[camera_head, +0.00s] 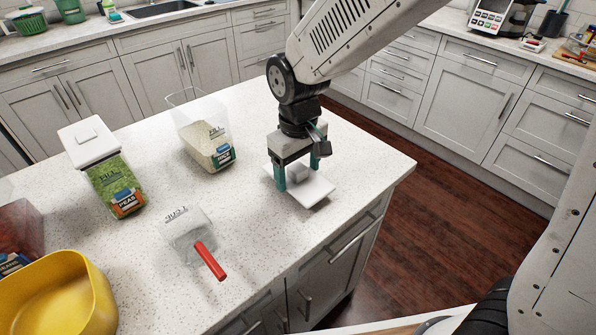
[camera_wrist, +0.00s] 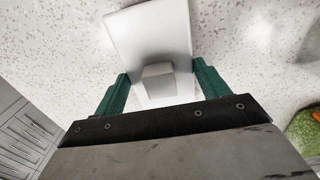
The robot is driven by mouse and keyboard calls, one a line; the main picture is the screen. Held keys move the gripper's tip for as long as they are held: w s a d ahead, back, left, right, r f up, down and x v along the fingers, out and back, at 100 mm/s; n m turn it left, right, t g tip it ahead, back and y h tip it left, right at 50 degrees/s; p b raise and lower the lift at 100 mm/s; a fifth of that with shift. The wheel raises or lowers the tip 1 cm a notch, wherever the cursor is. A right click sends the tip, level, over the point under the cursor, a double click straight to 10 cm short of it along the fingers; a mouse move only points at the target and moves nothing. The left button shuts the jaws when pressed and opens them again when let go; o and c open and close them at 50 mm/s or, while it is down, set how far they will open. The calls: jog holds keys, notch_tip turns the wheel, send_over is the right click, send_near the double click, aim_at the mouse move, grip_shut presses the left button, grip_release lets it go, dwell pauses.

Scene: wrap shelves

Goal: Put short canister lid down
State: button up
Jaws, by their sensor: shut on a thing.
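The short canister lid (camera_head: 311,191) is a white square plate with a knob on top. It is at the right part of the speckled island counter, on or just above the surface; I cannot tell if it touches. In the wrist view the lid (camera_wrist: 150,38) shows between and beyond the fingers of my gripper (camera_wrist: 159,85). An open clear canister of rice (camera_head: 207,143) stands to the left of the gripper, without a lid.
A canister of peas with a white lid (camera_head: 88,141) stands at the left. A clear measuring cup with a red handle (camera_head: 209,261) lies near the front. A yellow bowl (camera_head: 62,293) is at the lower left. The counter's right edge is close to the lid.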

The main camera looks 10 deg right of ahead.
jog(key=shift+f, duration=0.4)
jog(key=shift+f, duration=0.2)
jog(key=o, duration=1)
notch_tip(320, 180, up, 12)
jog(key=s+d+r+m, duration=0.1)
jog(key=s+d+m, duration=0.1)
jog(key=s+d, duration=0.4)
jog(key=s+d+m, duration=0.2)
jog(key=s+d, duration=0.5)
jog(key=s+d+r+m+t, duration=0.1)
jog(key=s+d+m, duration=0.1)
jog(key=s+d, duration=0.4)
jog(key=shift+s+d+r+m, duration=0.15)
jog(key=shift+d+m, duration=0.05)
jog(key=shift+d, duration=0.25)
jog(key=shift+s+d+r+m, duration=0.15)
jog(key=shift+d+m, duration=0.05)
jog(key=shift+d, duration=0.2)
